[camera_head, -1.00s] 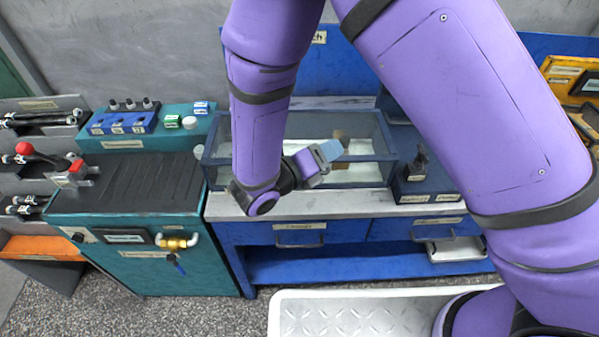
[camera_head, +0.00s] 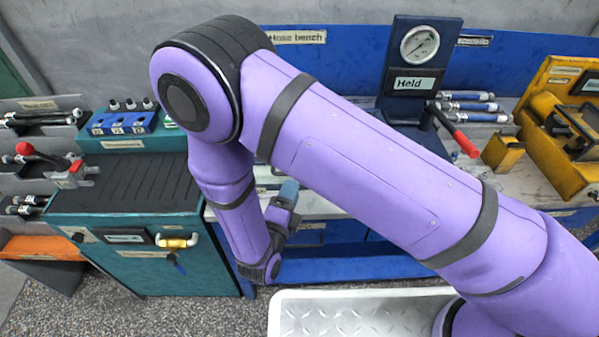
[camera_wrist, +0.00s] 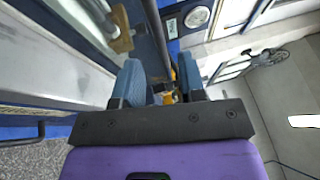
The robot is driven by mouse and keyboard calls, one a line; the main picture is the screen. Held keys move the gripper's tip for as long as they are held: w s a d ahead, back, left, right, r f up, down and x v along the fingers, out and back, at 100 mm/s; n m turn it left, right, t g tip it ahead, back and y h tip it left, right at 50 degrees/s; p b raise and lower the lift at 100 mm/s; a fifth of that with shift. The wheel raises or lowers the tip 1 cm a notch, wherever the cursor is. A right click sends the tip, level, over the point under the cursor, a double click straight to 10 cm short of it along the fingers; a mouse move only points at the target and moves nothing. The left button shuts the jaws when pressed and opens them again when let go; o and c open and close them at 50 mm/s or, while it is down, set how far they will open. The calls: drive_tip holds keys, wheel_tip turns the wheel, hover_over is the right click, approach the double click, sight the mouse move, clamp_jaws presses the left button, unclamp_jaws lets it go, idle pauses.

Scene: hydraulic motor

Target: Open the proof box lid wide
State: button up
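The proof box, a clear-sided case with a dark blue frame, is almost wholly hidden behind my arm in the head view. In the wrist view its dark frame bar (camera_wrist: 156,32) runs down toward the gap between my fingers, with a tan block and pale floor to its left. My gripper (camera_head: 288,192) is at the front of the bench in the head view. In the wrist view my gripper's (camera_wrist: 162,78) two blue fingers stand apart with a gap between them. I cannot tell whether the bar touches a finger or how far the lid is raised.
A pressure gauge stand (camera_head: 420,45) labelled Held stands at the back of the bench. A teal cabinet (camera_head: 130,240) stands left. A white tray (camera_head: 355,312) is in front.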

drive_tip(key=shift+x, duration=3.15)
clamp_jaws()
